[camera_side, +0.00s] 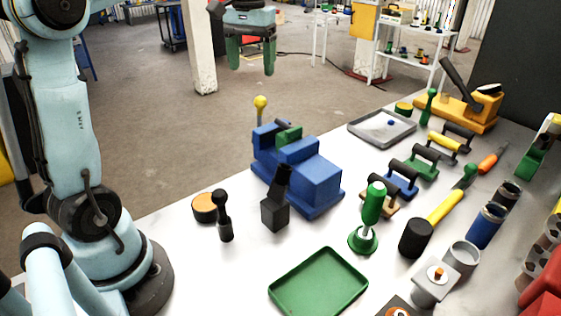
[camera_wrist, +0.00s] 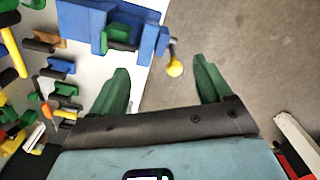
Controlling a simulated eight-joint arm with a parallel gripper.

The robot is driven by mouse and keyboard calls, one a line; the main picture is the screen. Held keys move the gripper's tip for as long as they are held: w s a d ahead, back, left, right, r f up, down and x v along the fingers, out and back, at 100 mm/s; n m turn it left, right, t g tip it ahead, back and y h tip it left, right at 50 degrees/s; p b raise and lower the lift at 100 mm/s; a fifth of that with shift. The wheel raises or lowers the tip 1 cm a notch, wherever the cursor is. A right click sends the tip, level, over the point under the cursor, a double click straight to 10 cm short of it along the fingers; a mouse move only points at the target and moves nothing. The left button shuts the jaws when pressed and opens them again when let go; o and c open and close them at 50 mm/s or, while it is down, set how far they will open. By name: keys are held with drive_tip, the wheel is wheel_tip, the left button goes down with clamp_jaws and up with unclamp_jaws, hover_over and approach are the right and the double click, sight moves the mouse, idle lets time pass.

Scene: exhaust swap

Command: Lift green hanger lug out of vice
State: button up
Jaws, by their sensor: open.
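The blue vice (camera_side: 318,182) stands at the left part of the bench, with a yellow knob on its handle. The green hanger lug (camera_side: 288,136) sits between its jaws, its top showing. In the wrist view the vice (camera_wrist: 88,18) is at the top, with the green lug (camera_wrist: 119,36) in it. My gripper (camera_side: 252,68) has green fingers and hangs high above and behind the vice, apart from it. In the wrist view my gripper (camera_wrist: 163,75) is open, with its fingers wide apart and nothing between them. The lower part of the lug is hidden by the jaws.
A green tray (camera_side: 318,284) lies empty at the front. A green-handled tool (camera_side: 370,215), a black-headed mallet (camera_side: 415,238) and several coloured hangers (camera_side: 421,163) stand to the right of the vice. A grey tray (camera_side: 382,128) lies behind. The air around my gripper is clear.

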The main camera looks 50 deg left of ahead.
sight(288, 140)
drive_tip(key=w+d+f+n, duration=0.1)
drive_tip(key=d+f+n, duration=0.1)
drive_tip(key=n, duration=0.1)
drive_tip(key=w+d+f+n, duration=0.1)
drive_tip(key=d+n, duration=0.1)
drive_tip(key=n, duration=0.2)
drive_tip(key=w+d+f+n, duration=0.1)
drive_tip(key=d+f+n, duration=0.1)
drive_tip(key=d+n, duration=0.1)
drive_tip(key=shift+w+f+n, duration=0.3)
drive_tip(key=shift+w+n, duration=0.05)
drive_tip(key=shift+n, duration=0.05)
drive_tip(key=shift+w+d+f+n, duration=0.15)
drive_tip(key=shift+d+f+n, duration=0.35)
drive_tip(key=shift+n, duration=0.4)
wheel_tip(288, 140, down, 12)
drive_tip(key=shift+r, duration=0.1)
drive_tip(key=c, duration=1.5)
drive_tip(key=shift+o, duration=0.2)
drive_tip(key=shift+a+r, duration=0.1)
drive_tip(key=shift+a, duration=0.05)
